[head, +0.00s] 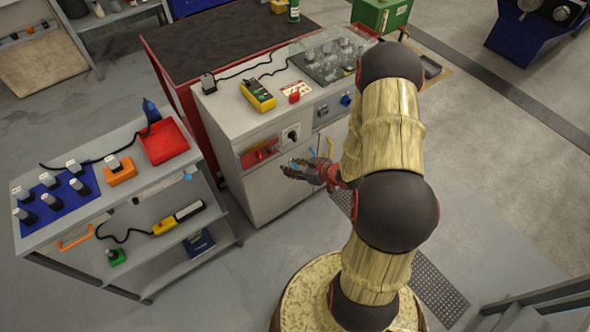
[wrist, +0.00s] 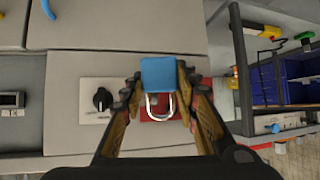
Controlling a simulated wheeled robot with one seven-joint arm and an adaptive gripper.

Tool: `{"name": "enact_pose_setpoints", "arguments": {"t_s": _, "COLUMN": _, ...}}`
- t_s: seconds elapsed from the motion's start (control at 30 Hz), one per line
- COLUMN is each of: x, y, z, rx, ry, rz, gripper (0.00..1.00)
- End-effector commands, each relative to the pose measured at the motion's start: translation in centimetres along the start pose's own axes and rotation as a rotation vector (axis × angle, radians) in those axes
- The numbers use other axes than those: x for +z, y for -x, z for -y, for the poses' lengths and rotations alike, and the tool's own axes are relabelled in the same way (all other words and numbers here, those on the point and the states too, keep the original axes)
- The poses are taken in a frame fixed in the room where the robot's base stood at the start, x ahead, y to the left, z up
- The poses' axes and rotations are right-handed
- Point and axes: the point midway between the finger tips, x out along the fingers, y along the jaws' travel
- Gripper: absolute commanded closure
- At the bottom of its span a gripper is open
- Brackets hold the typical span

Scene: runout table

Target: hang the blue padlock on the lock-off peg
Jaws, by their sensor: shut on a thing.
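The blue padlock (wrist: 160,75) shows in the wrist view between the two fingers of my gripper (wrist: 158,82). Its body is away from the palm and its silver shackle hangs toward the palm side in that picture. My gripper is shut on it. In the head view my gripper (head: 303,171) is in front of the grey cabinet's front, with a small bit of blue at its tips. A red panel (head: 258,153) is on that front, left of and above the gripper. In the wrist view the padlock partly covers the red panel (wrist: 150,112). I cannot make out the lock-off peg.
A black rotary knob (head: 291,134) is on the cabinet front beside the red panel. A yellow multimeter (head: 257,95) lies on the cabinet top. A shelf cart with a red tray (head: 165,141) and a blue mat (head: 57,196) stands at left.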

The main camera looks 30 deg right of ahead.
Motion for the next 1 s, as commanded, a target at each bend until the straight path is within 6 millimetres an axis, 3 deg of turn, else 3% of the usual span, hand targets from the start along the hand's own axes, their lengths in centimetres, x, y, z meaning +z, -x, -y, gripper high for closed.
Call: {"name": "enact_pose_setpoints", "arguments": {"t_s": 1.0, "x": -2.4, "y": -4.8, "z": -1.4, "rx": 0.0, "ry": 0.0, "rz": -0.001, "gripper": 0.96}}
